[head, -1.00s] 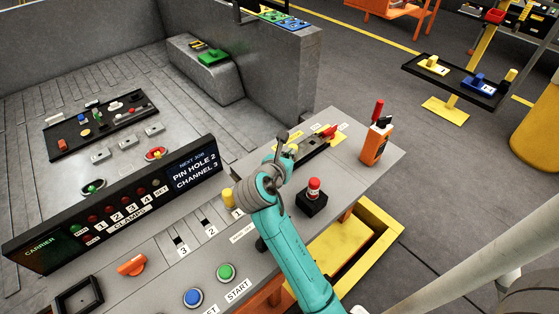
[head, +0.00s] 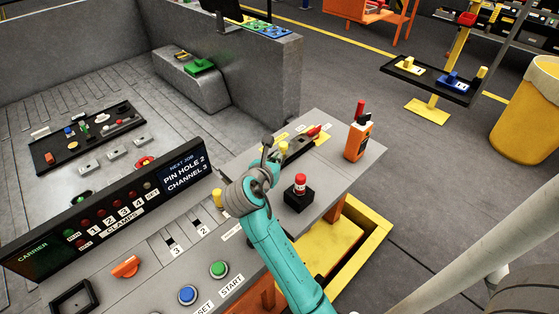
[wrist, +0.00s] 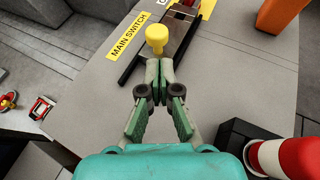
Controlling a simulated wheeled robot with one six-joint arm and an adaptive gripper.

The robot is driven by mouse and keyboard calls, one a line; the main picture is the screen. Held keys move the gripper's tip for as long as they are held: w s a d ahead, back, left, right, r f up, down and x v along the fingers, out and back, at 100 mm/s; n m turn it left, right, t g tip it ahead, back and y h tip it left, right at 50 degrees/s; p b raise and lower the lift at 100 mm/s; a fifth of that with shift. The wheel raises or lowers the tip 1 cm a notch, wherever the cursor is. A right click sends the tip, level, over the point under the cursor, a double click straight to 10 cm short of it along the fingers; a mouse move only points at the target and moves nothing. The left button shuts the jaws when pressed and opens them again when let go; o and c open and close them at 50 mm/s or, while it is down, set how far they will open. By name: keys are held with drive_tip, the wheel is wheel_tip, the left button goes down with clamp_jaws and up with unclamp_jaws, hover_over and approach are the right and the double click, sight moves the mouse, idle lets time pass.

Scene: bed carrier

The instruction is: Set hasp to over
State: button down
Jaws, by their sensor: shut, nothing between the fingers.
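The main switch (wrist: 178,42) is a dark raised unit on the grey console top, beside a yellow MAIN SWITCH label (wrist: 128,33). A yellow knob (wrist: 157,34) stands at its near end, and a red handle (head: 314,131) shows at its far end. I cannot tell which part is the hasp. My gripper (wrist: 160,66) is shut and empty, with its fingertips just short of the yellow knob in the wrist view. Whether they touch it is unclear. In the head view my gripper (head: 268,148) is beside the near end of the switch and partly covers it.
A red button on a black box (head: 299,190) stands close to the right of my arm. The CLAMPS display panel (head: 110,220) and START button (head: 219,269) lie to the left.

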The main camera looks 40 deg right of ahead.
drive_tip(key=shift+v, duration=0.9)
drive_tip(key=shift+s+a+r, duration=0.1)
drive_tip(key=shift+a+r, duration=0.05)
drive_tip(key=shift+a, duration=0.15)
drive_tip(key=v, duration=0.7)
drive_tip(key=shift+s+a, duration=0.2)
drive_tip(key=shift+a, duration=0.05)
drive_tip(key=shift+r, duration=0.1)
